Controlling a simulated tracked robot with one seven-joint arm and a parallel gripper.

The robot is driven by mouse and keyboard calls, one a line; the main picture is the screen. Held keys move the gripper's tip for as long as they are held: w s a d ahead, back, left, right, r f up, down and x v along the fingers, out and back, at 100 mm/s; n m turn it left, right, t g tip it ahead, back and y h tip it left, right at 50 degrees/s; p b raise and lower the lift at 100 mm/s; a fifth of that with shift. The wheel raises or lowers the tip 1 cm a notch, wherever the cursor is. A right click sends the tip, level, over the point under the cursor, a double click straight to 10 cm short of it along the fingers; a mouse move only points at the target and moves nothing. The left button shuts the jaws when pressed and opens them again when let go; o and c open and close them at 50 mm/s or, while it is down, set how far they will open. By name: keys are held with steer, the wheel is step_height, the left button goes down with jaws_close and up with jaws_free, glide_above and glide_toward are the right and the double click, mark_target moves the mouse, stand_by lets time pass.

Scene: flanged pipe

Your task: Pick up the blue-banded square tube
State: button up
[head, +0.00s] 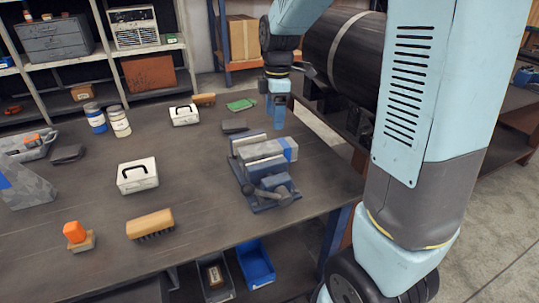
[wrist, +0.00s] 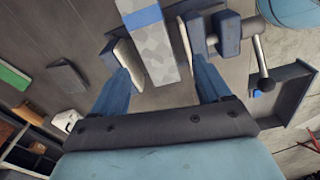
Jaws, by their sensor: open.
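The square tube (head: 262,149) is pale grey with a blue band (head: 290,148) near its right end in the head view. It lies in a blue-grey vise (head: 250,190) on the workbench. In the wrist view the tube (wrist: 154,50) runs between two pale-faced vise jaws, its blue band (wrist: 143,17) near the top. My gripper (head: 277,118) points down just behind the vise in the head view. In the wrist view its blue fingers (wrist: 160,76) are spread apart, one on each side of the tube's line, with nothing gripped. Contact with the tube cannot be told.
The vise's handle (wrist: 262,62) sticks out at the right in the wrist view. A white case (head: 137,176), a brush (head: 150,224), an orange-topped item (head: 76,235) and two jars (head: 108,120) stand elsewhere on the workbench (head: 195,190). A green item (head: 241,104) lies behind the vise.

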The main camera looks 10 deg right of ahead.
step_height(320, 180, up, 2)
steer(key=w+a+n, duration=0.1)
steer(key=a+n, duration=0.1)
steer(key=a, duration=0.1)
glide_above(268, 146)
steer(key=a, duration=0.1)
steer(key=f, duration=0.8)
steer(key=shift+s+f, duration=0.15)
steer(key=shift+s, duration=0.15)
steer(key=shift+w+d+f, duration=0.1)
steer(key=shift+d+f, duration=0.05)
steer(key=shift+f, duration=0.75)
steer(key=shift+w+d+f, duration=0.1)
steer(key=shift+d+f, duration=0.05)
steer(key=shift+f, duration=0.7)
steer(key=shift+d+f, duration=0.15)
steer(key=shift+f, duration=0.75)
steer(key=shift+c, duration=0.4)
steer(key=c, duration=1.2)
